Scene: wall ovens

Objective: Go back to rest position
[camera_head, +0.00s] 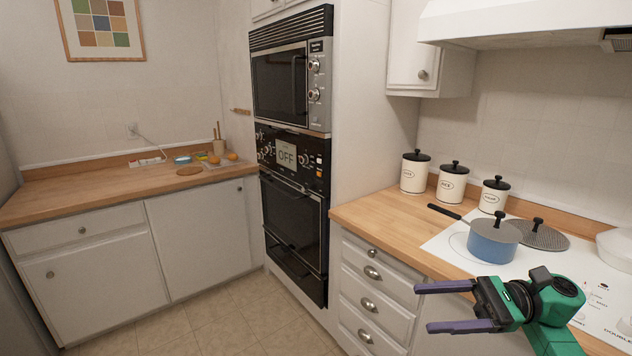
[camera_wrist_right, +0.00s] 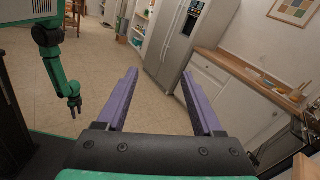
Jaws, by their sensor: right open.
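My right gripper (camera_head: 422,308) is at the lower right of the head view. Its two purple fingers are spread apart with nothing between them, and they point left in front of the drawers. The right wrist view shows the same open, empty fingers (camera_wrist_right: 160,73) with floor beyond them. My left arm does not show in the head view. In the right wrist view a green arm, which looks like my left one, hangs at the left with its small gripper (camera_wrist_right: 75,106) pointing down. Whether that gripper is open or shut is too small to tell.
The wall ovens (camera_head: 292,222) are closed. A blue pot (camera_head: 493,245) stands on the white cooktop (camera_head: 446,248), behind my right gripper. Drawers (camera_head: 373,283) lie left of the gripper. Three canisters (camera_head: 451,187) stand at the back. The tiled floor (camera_head: 215,318) ahead is clear.

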